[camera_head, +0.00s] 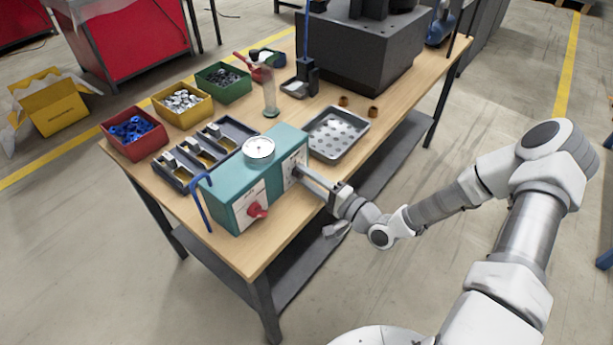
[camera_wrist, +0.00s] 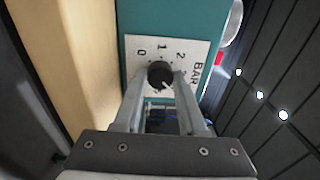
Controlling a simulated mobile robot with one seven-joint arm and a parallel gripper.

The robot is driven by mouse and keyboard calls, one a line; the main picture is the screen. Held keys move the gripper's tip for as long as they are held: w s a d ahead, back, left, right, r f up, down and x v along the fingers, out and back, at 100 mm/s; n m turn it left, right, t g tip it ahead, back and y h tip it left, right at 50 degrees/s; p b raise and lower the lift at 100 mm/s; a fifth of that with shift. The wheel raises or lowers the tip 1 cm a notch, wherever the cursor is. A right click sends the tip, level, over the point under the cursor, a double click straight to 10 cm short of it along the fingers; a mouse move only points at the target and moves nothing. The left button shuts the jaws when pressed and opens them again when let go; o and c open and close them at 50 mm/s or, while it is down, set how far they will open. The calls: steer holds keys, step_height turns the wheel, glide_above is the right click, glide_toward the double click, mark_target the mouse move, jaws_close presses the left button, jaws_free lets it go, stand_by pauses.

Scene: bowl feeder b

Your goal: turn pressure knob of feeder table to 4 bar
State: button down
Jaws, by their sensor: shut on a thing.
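The teal feeder control box (camera_head: 233,190) stands on the wooden table, with a round white gauge (camera_head: 258,149) on top. My gripper (camera_head: 302,174) reaches its right-hand face. In the wrist view, my gripper (camera_wrist: 158,80) is shut on the black pressure knob (camera_wrist: 160,73), a finger on each side. The knob sits on a white scale plate (camera_wrist: 150,45) with 0, 1, 2 and BAR readable; the higher marks are partly hidden by the finger. A pale pointer line on the knob points to the lower right. The gauge needle is too small to read.
A red knob (camera_head: 257,210) is on the box's front face, with a blue hose (camera_head: 197,205) at its left. A metal tray (camera_head: 337,133) lies just behind my gripper. Red (camera_head: 133,133), yellow (camera_head: 182,104) and green (camera_head: 223,82) bins stand at the left.

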steer(key=shift+c, duration=2.4)
jaws_free()
steer(key=r+p+v, duration=0.1)
steer(key=v, duration=1.6)
steer(key=shift+d+f, duration=0.25)
steer(key=shift+f, duration=0.3)
